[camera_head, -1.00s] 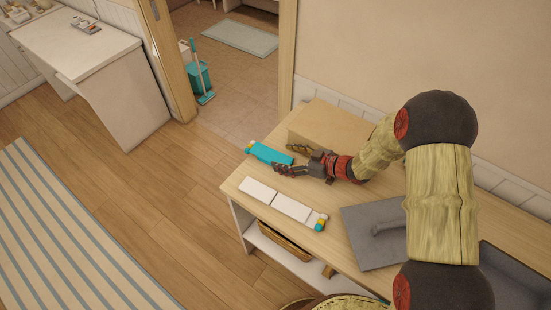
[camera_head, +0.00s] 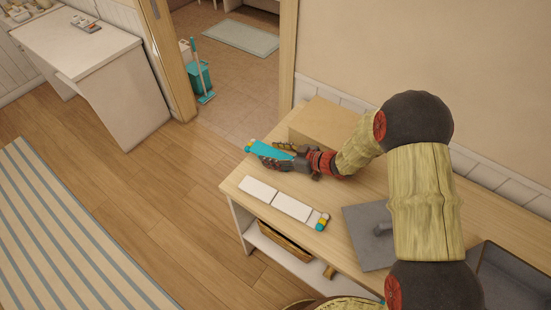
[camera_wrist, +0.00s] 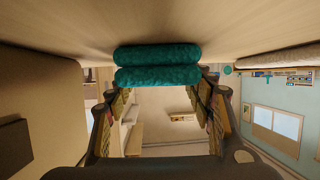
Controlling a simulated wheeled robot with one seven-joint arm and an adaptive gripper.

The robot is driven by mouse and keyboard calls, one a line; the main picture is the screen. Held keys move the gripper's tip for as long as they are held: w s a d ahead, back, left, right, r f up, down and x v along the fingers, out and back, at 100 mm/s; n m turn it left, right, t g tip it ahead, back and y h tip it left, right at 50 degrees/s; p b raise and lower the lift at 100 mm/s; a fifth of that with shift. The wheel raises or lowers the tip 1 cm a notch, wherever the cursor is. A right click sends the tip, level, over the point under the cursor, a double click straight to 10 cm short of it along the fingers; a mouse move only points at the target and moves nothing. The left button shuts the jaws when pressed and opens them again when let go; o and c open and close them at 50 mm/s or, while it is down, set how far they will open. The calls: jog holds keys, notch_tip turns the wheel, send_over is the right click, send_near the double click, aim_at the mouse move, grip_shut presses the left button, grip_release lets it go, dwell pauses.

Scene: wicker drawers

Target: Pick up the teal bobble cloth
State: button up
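The teal bobble cloth (camera_head: 262,148) lies folded near the far left corner of the wooden counter, with small coloured bobbles at its left end. In the wrist view the cloth (camera_wrist: 157,75) shows as two stacked teal rolls ahead of the fingers. My gripper (camera_head: 272,153) is low at the counter with its fingers on either side of the cloth. In the wrist view my gripper (camera_wrist: 160,92) has its fingers wide apart, near the two sides of the cloth. Whether they touch it is unclear.
A wooden box (camera_head: 325,122) stands close behind my gripper. A grey slab (camera_head: 365,245) is to the right. A wicker drawer (camera_head: 284,245) sits below the counter.

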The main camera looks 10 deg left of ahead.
jog(key=c, duration=0.8)
